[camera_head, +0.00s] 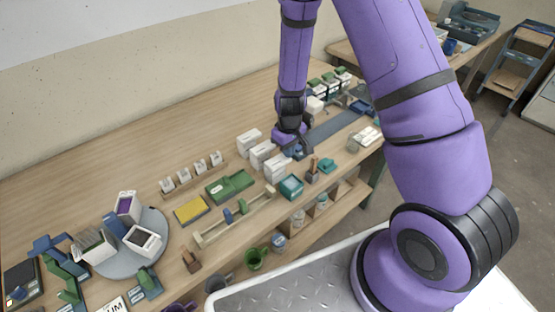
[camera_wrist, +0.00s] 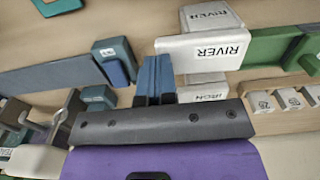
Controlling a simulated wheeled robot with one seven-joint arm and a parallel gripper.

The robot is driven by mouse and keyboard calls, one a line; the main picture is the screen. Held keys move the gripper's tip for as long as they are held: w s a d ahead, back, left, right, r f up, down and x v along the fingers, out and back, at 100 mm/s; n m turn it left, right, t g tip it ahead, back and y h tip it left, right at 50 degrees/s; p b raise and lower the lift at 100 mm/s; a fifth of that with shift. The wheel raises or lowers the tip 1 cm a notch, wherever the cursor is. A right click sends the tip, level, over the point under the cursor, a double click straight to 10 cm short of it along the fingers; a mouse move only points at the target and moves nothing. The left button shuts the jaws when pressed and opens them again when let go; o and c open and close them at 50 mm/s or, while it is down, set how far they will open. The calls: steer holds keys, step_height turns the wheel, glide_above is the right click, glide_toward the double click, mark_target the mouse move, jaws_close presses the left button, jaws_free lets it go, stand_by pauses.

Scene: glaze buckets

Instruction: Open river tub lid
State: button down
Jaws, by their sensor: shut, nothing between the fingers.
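White tubs stand in a group on the bench in the head view, with a middle one (camera_head: 262,155) just left of my gripper (camera_head: 297,152). Their labels are too small to read there. In the wrist view a white block marked RIVER (camera_wrist: 190,50) lies right beside my gripper's blue fingertips (camera_wrist: 155,62). More white faces behind it also read RIVER (camera_wrist: 208,14), and a lower one reads IRON (camera_wrist: 188,97). The fingers are shut and hold nothing. They look close to the RIVER block's left edge; I cannot tell whether they touch. Whether its lid is raised is unclear.
A green tray (camera_head: 230,187), a yellow sponge-like block (camera_head: 190,210) and a teal box (camera_head: 291,186) stand near the tubs. A grey round stand (camera_head: 105,258) holds devices at the left. A grey-blue strip (camera_head: 335,125) lies right of my gripper.

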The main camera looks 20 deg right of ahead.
steer(key=shift+f, duration=0.5)
step_height(320, 180, up, 8)
steer(key=w+d, duration=0.1)
steer(key=d, duration=0.1)
steer(key=shift+d, duration=0.4)
stand_by(0.6)
stand_by(0.8)
